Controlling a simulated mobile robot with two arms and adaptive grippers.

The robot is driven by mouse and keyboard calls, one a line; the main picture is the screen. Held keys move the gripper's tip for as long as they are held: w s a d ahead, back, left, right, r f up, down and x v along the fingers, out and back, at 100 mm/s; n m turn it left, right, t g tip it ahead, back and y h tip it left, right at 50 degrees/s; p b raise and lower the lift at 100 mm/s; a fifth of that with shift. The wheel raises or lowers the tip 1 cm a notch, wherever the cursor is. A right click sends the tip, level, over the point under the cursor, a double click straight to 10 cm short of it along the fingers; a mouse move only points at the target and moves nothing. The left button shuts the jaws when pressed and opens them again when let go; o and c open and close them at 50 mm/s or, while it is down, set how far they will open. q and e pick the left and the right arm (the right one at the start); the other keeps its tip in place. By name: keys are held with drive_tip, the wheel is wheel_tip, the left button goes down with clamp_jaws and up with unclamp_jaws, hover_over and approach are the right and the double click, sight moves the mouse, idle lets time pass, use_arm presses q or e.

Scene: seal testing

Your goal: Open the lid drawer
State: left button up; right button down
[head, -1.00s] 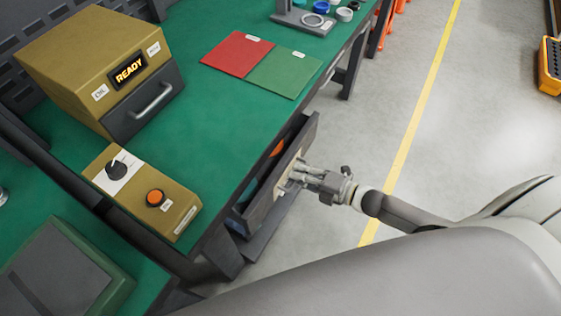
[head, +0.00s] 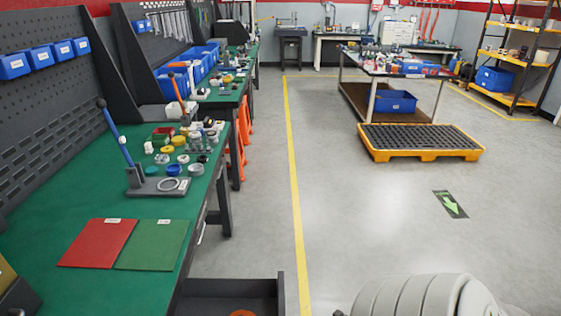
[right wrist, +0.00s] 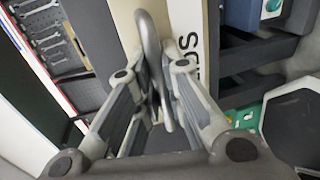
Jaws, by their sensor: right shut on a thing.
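The lid drawer (head: 220,288) juts out from under the green workbench at the bottom of the head view, pulled open, with part of its dark inside showing. In the right wrist view its pale front bears a label (right wrist: 191,50), partly hidden, ending in "DS". The curved grey drawer handle (right wrist: 150,45) runs between the fingers of my right gripper (right wrist: 163,88), which is shut on it. My right gripper is outside the head view; only a pale part of my arm shows at the bottom right. My left gripper is in neither view.
The green workbench (head: 55,225) carries a red mat (head: 97,243), a green mat (head: 153,245), a lever press (head: 160,187) and several small lids and rings. An orange item (head: 243,313) lies in the drawer. The floor right of the yellow line is clear up to a yellow pallet (head: 420,152).

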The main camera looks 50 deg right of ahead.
drive_tip(key=shift+s+d, duration=0.45)
drive_tip(key=shift+s, duration=0.15)
drive_tip(key=c, duration=1.5)
unclamp_jaws()
drive_tip(key=v, duration=1.2)
drive_tip(key=shift+f, duration=0.1)
